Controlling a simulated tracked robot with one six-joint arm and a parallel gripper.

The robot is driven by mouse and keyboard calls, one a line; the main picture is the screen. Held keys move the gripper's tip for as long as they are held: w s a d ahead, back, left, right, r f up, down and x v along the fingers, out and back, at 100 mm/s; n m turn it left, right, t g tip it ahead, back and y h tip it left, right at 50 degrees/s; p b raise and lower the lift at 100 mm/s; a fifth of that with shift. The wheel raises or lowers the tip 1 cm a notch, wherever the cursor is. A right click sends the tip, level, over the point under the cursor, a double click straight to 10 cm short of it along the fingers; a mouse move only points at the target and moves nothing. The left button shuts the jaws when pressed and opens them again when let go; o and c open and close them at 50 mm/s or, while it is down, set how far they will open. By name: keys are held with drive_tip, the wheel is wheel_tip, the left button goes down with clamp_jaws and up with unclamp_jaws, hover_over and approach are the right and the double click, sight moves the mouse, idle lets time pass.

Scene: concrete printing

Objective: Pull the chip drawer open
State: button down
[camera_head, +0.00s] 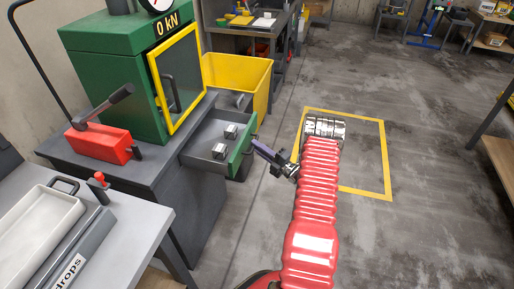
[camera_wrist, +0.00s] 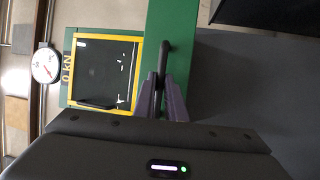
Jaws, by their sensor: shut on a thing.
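The chip drawer (camera_head: 206,140) is a grey tray with a green front, pulled out from the dark grey bench under the green press. Two small metallic blocks (camera_head: 225,139) lie in it. My gripper (camera_head: 257,146) is at the outer side of the green front, at the right end of the drawer. In the wrist view its purple-grey fingers (camera_wrist: 162,98) are shut on the dark bar handle (camera_wrist: 164,62) of the green drawer front (camera_wrist: 176,35). The fingertips and handle are small and partly hidden in the head view.
The green press (camera_head: 115,65) with a yellow-framed door stands on the bench above the drawer. A yellow bin (camera_head: 238,75) stands just behind the drawer. A red block with a lever (camera_head: 98,143) and a grey table are at left. The floor at right is open, with a yellow outlined square.

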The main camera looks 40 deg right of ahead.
drive_tip(key=shift+s+a+f, duration=0.15)
drive_tip(key=shift+a+f, duration=0.05)
drive_tip(key=shift+f, duration=0.2)
drive_tip(key=c, duration=2)
unclamp_jaws()
drive_tip(key=shift+c, duration=0.2)
drive_tip(key=shift+o, duration=1.2)
drive_tip(key=shift+d+r, duration=0.1)
drive_tip(key=shift+r, duration=0.05)
drive_tip(key=shift+d+r, duration=0.1)
drive_tip(key=v, duration=1.3)
drive_tip(key=shift+s, duration=0.4)
